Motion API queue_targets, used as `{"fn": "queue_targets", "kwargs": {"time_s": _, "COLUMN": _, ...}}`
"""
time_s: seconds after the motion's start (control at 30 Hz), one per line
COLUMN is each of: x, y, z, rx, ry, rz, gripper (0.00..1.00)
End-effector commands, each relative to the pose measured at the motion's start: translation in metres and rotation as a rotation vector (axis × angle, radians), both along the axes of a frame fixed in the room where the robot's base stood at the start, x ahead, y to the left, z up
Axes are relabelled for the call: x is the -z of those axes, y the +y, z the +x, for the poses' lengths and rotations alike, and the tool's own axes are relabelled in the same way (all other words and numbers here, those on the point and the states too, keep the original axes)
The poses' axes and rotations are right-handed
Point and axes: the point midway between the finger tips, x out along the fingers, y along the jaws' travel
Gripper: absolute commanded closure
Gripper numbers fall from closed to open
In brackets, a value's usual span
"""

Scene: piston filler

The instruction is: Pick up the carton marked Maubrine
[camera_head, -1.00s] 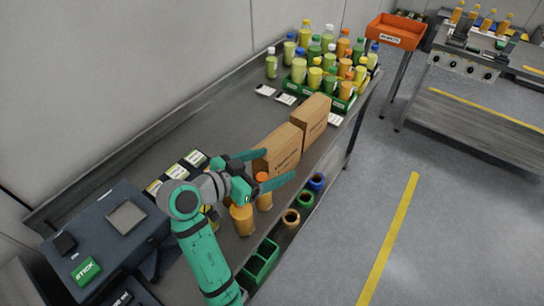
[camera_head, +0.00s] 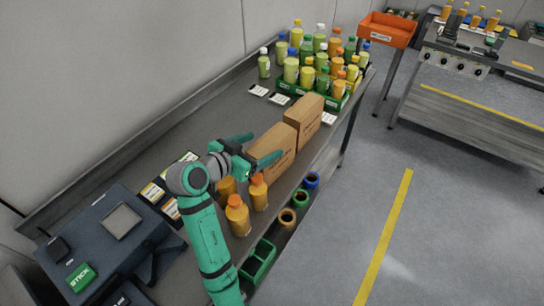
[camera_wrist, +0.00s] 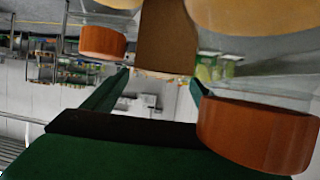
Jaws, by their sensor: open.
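Two brown cardboard cartons stand in a row on the steel table. The nearer carton (camera_head: 274,148) is by my gripper, and the farther carton (camera_head: 305,122) stands just behind it. Print shows on the cartons, but it is too small to read, so I cannot tell which is marked Maubrine. My gripper (camera_head: 254,147) is open, its fingers spread at the near end of the nearer carton. In the wrist view my gripper (camera_wrist: 152,92) has a brown carton (camera_wrist: 166,40) ahead between its fingertips. I cannot tell whether the fingers touch it.
Orange bottles (camera_head: 237,216) stand close to my arm; their orange caps (camera_wrist: 256,135) show large in the wrist view. A green crate (camera_head: 315,97) of bottles is at the table's far end. A scale-like device (camera_head: 105,235) is at left.

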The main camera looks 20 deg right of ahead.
Motion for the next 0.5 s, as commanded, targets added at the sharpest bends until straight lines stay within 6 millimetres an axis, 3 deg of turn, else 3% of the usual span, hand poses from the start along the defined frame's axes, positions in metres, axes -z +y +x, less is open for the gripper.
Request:
{"fn": "queue_targets", "kwargs": {"time_s": 0.27, "x": 0.013, "y": -0.03, "z": 0.018, "rx": 0.002, "ry": 0.0, "rz": 0.0, "gripper": 0.22}}
{"fn": "queue_targets", "kwargs": {"time_s": 0.5, "x": 0.015, "y": -0.032, "z": 0.02, "rx": 0.001, "ry": -0.001, "rz": -0.001, "gripper": 0.22}}
